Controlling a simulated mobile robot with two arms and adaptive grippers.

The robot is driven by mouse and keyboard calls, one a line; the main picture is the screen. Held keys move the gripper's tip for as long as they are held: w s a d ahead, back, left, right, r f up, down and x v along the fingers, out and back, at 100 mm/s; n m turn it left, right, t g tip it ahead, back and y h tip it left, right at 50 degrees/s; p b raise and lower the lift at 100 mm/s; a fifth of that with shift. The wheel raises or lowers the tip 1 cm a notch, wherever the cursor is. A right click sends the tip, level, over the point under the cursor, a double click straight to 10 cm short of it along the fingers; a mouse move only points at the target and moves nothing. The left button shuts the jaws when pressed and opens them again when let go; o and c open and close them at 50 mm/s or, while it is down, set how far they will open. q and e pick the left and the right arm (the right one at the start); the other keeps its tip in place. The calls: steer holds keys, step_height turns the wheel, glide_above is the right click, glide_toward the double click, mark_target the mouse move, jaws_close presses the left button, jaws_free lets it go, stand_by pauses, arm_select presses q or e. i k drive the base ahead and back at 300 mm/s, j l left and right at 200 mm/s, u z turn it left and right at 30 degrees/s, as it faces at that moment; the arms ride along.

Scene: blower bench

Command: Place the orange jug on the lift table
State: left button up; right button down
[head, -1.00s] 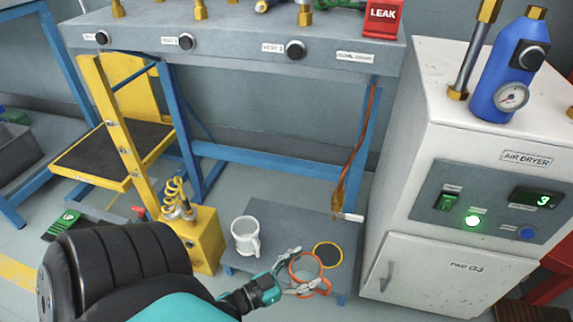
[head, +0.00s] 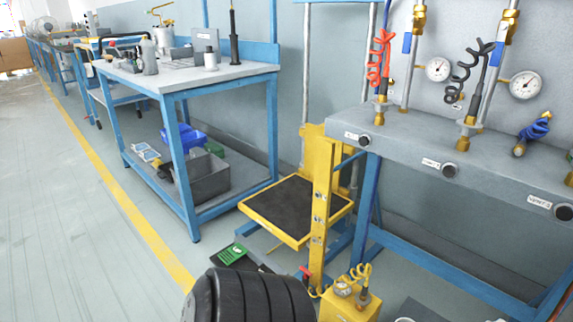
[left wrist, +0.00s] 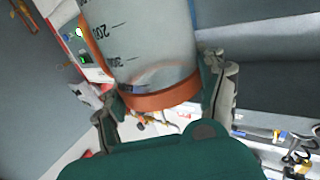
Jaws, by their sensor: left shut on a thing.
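The orange jug (left wrist: 145,50) is a clear measuring jug with dark graduation marks and an orange band. It fills the upper middle of the left wrist view. My left gripper (left wrist: 162,88) is shut on it, with one finger on each side near the orange band. The jug and the left gripper do not show in the head view. The lift table (head: 295,208) has a black top in a yellow frame and a yellow upright on its right side. Its visible top is bare. My right gripper is in neither view.
A yellow box (head: 350,300) with a coiled yellow hose stands in front of the lift table. A blue-framed workbench (head: 205,78) is to its left, and a grey valve bench (head: 465,150) to its right. A green-and-black item (head: 232,252) lies on the floor.

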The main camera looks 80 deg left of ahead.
mark_target(289, 210)
steer(key=k+j, duration=0.15)
steer(key=j, duration=0.25)
steer(key=k+j+u, duration=0.15)
steer(key=j, duration=0.65)
steer(key=k+j+u, duration=0.1)
steer(key=j, duration=0.35)
steer(key=k+j, duration=0.15)
steer(key=j, duration=0.25)
steer(key=i+j+u, duration=0.1)
steer(key=j, duration=0.3)
steer(key=i+j+u, duration=0.1)
steer(key=j, duration=0.3)
steer(key=i+j+u, duration=0.1)
steer(key=i+j, duration=0.15)
steer(key=j, duration=0.1)
